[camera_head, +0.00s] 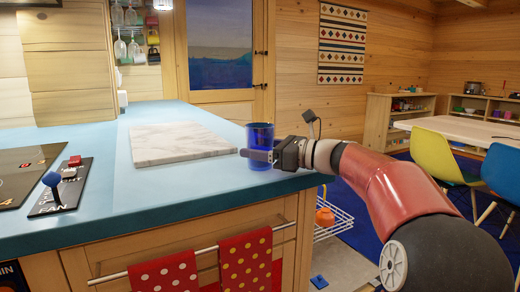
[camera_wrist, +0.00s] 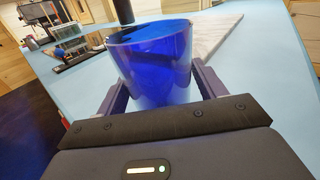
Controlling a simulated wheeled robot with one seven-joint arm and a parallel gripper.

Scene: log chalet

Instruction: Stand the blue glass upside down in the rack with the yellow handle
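The blue glass (camera_head: 261,136) is upright, mouth up, at the near right corner of the blue counter. My gripper (camera_head: 258,156) reaches in from the right with a finger on either side of it. In the wrist view the glass (camera_wrist: 155,65) looks empty and sits between the fingers. Whether both fingers press on it is unclear, and its base is hidden. A white wire rack (camera_head: 340,225) shows low beyond the counter's end, partly hidden by the counter and my arm, with an orange thing (camera_head: 325,217) at it. I cannot make out a yellow handle.
A marble slab (camera_head: 178,143) lies on the counter (camera_head: 90,220), left of the glass. A control panel with a blue-knobbed lever (camera_head: 52,181) is at left. Spotted towels (camera_head: 245,262) hang in front. Chairs (camera_head: 440,155) and a table (camera_head: 470,130) stand at right.

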